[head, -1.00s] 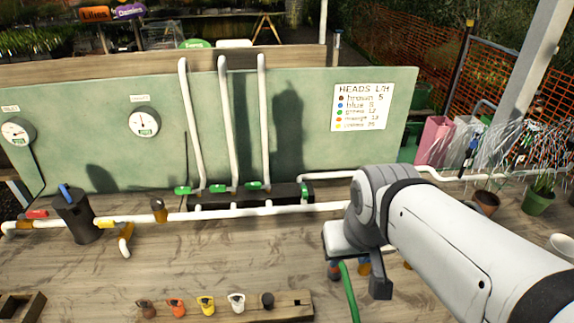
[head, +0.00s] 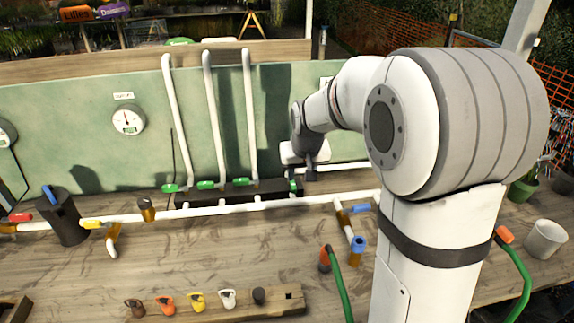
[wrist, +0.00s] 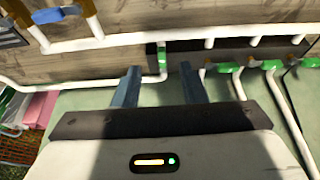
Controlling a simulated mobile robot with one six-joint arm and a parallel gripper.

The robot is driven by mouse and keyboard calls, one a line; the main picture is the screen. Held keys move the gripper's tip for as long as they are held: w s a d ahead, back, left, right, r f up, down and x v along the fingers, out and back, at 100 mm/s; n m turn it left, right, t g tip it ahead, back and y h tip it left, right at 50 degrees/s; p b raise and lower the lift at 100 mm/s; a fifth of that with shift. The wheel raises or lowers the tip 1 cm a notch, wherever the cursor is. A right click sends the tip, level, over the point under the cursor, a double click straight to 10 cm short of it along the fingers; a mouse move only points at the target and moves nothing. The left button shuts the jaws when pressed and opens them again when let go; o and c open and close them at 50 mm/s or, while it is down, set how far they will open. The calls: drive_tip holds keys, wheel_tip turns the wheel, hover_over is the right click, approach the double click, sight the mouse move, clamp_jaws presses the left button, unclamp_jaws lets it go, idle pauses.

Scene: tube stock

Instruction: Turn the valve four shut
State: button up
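A black manifold block (head: 265,190) lies at the foot of the green panel with several green valve handles along it. I take the rightmost handle (head: 296,186) for valve four; no number is readable on it. It also shows in the wrist view (wrist: 162,60), lengthwise along its white pipe, while the other green handles (wrist: 228,67) lie across their pipes. My gripper (head: 308,172) is just above this handle. In the wrist view its two fingers (wrist: 159,84) are apart, with the handle beyond their tips and between them. No contact shows.
The other white pipes (head: 212,120) rise left of my gripper. The green panel (head: 70,110) stands behind. A white pipe (head: 270,202) runs along the bench in front. A green hose (head: 340,290) and a wooden block with tags (head: 285,298) lie nearer; the bench middle is clear.

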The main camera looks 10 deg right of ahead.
approach(293, 184)
drive_tip(key=p+x, duration=0.1)
drive_tip(key=x, duration=0.7)
drive_tip(key=shift+f, duration=0.3)
drive_tip(key=shift+c, duration=0.4)
clamp_jaws()
